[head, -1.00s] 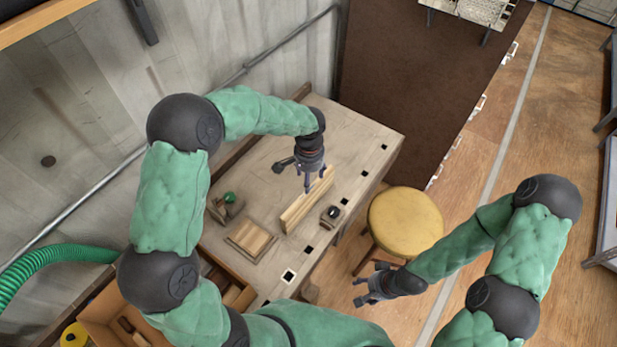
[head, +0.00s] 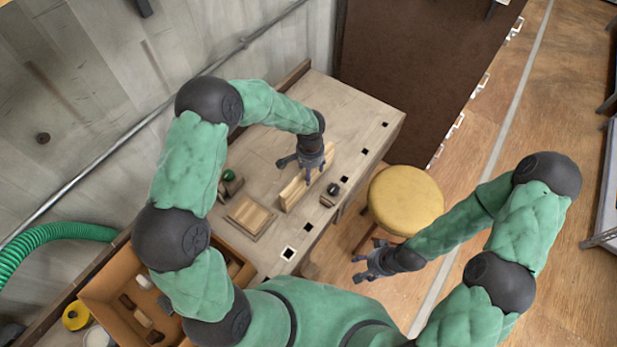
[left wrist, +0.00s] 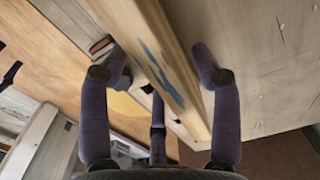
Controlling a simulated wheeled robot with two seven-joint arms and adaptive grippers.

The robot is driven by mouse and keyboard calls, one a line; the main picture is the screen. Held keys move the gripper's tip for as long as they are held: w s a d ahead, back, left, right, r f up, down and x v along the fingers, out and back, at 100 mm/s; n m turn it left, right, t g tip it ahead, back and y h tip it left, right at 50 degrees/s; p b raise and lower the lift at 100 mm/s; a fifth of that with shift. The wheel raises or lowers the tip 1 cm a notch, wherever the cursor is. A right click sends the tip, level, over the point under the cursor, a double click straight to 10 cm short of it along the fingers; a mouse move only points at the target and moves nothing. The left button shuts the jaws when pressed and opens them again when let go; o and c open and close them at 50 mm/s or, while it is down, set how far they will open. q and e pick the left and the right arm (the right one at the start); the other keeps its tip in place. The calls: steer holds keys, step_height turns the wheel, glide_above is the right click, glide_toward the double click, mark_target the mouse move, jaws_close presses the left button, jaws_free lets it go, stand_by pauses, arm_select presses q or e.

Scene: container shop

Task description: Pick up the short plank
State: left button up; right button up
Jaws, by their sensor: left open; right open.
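A pale wooden plank (head: 292,193) stands on its long edge on the workbench (head: 345,115). My left gripper (head: 309,172) is over its far part, fingers pointing down. In the left wrist view the plank (left wrist: 165,62), with blue marks on its face, runs between the spread fingers of the left gripper (left wrist: 160,54). The fingers are open, with a gap visible on the right side; contact on the left is unclear. My right gripper (head: 368,264) is open and empty, beside the stool and away from the bench.
A flat wooden board (head: 250,216), a small tool with a green part (head: 229,175) and a dark small item (head: 333,189) lie near the plank. A yellow round stool (head: 405,200) stands right of the bench. An open box (head: 103,290) with blocks is at lower left.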

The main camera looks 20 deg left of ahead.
arm_select(q)
steer(key=shift+f, duration=0.4)
jaws_close()
steer(key=shift+r, duration=0.1)
